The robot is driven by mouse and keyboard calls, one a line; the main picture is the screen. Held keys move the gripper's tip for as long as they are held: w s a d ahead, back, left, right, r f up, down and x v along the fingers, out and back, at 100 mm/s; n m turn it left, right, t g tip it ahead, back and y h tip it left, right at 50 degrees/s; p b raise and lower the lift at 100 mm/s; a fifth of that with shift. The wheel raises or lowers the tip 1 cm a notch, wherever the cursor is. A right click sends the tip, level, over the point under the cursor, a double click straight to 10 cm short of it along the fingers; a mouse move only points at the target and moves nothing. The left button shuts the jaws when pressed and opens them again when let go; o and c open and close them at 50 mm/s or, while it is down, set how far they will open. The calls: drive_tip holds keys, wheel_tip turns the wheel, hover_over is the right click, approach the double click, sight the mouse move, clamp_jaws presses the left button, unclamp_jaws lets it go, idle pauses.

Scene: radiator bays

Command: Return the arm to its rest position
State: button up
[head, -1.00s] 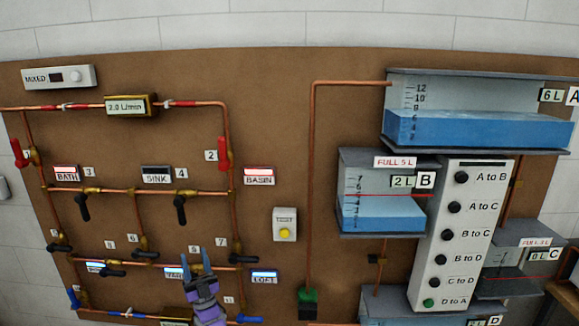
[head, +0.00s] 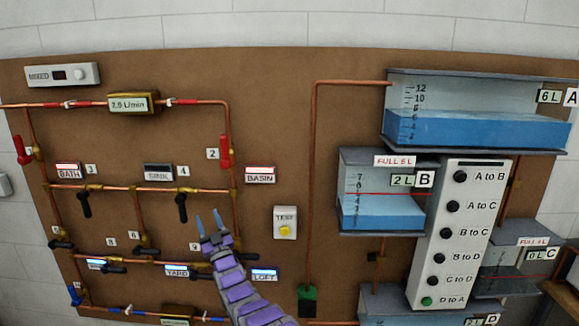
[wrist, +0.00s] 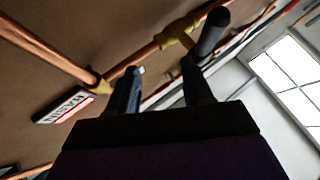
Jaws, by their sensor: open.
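My purple arm reaches up from the bottom of the head view. My gripper (head: 207,223) is open, with its two blue-grey fingers pointing up in front of the brown board (head: 270,100). It is left of the TEST box and covers part of the pipework near valve 7. In the wrist view my gripper (wrist: 160,85) shows two dark fingers spread apart with nothing between them. A black valve handle (wrist: 213,30) on a brass fitting lies beyond the right fingertip; whether they touch is unclear.
Copper pipes with red (head: 225,150), black (head: 182,206) and blue (head: 75,294) handles cover the board's left side. The TEST box (head: 285,222) is near the middle. Tank A (head: 480,130), tank B (head: 381,210) and a button column (head: 440,240) stand right. The board's upper middle is bare.

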drive_tip(key=w+d+r+m+g+h, duration=0.25)
drive_tip(key=d+g+h, duration=0.4)
drive_tip(key=d, duration=0.75)
drive_tip(key=s+d+m+g+h, duration=0.35)
drive_tip(key=s+d+h, duration=0.25)
drive_tip(key=s+d, duration=1.05)
drive_tip(key=s+d+f+g, duration=0.2)
drive_tip(key=s+d+g, duration=0.1)
drive_tip(key=s, duration=1.4)
drive_tip(key=s+d+f+m+g+h, duration=0.1)
drive_tip(key=s+g, duration=0.4)
drive_tip(key=s, duration=1.2)
drive_tip(key=s+d+f+m+g, duration=0.1)
drive_tip(key=s+d+f+g, duration=0.3)
drive_tip(key=s, duration=1.3)
drive_tip(key=shift+s+d+g, duration=0.4)
drive_tip(key=shift+d+g, duration=0.1)
drive_tip(key=shift+d, duration=0.55)
